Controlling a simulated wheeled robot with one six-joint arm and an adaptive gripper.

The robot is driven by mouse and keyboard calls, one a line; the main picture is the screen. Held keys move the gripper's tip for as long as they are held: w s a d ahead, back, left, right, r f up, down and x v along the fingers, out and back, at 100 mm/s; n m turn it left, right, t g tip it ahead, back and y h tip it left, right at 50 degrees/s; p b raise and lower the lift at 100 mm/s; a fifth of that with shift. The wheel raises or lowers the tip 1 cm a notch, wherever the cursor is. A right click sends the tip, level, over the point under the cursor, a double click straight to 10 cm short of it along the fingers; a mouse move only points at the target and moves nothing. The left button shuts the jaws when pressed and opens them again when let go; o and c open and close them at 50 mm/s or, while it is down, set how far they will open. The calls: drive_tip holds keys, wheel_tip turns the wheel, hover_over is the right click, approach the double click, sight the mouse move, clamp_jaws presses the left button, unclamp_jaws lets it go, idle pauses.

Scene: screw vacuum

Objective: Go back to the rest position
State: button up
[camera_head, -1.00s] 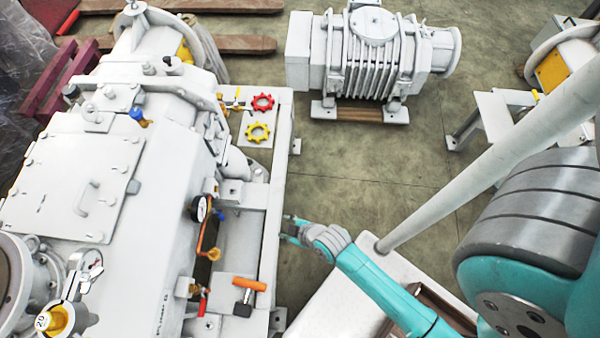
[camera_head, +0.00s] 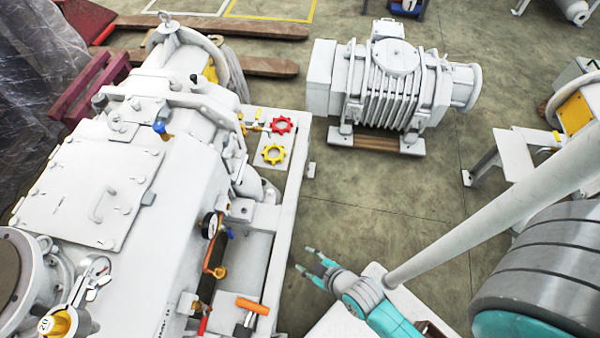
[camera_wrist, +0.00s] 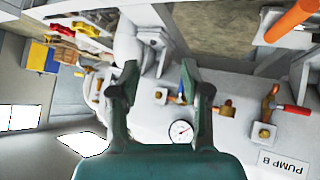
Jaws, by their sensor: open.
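My gripper (camera_head: 312,269) is open and empty in the head view, over the floor just right of the white pump frame (camera_head: 285,217). In the wrist view my gripper (camera_wrist: 162,88) shows two spread fingers with nothing between them. Beyond them are a round gauge (camera_wrist: 181,132), a valve with a red handle (camera_wrist: 290,108) and a "PUMP B" label (camera_wrist: 284,163). The white screw vacuum pump (camera_head: 165,200) fills the left of the head view. My teal arm reaches in from the lower right.
A red handwheel (camera_head: 281,125) and a yellow handwheel (camera_head: 273,154) sit on the pump frame. An orange-handled tool (camera_head: 252,305) is near its front. A ribbed white blower (camera_head: 390,85) stands behind. Open floor (camera_head: 375,205) lies between.

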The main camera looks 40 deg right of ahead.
drive_tip(key=s+r+m+t, duration=0.2)
drive_tip(key=s+r, duration=0.4)
drive_tip(key=r, duration=0.6)
drive_tip(key=s+r+m+t, duration=0.2)
drive_tip(key=s+r, duration=0.4)
drive_tip(key=r, duration=0.6)
drive_tip(key=shift+s+a+r+t, duration=0.15)
drive_tip(key=shift+s+a+t, duration=0.15)
drive_tip(key=shift+t, duration=0.4)
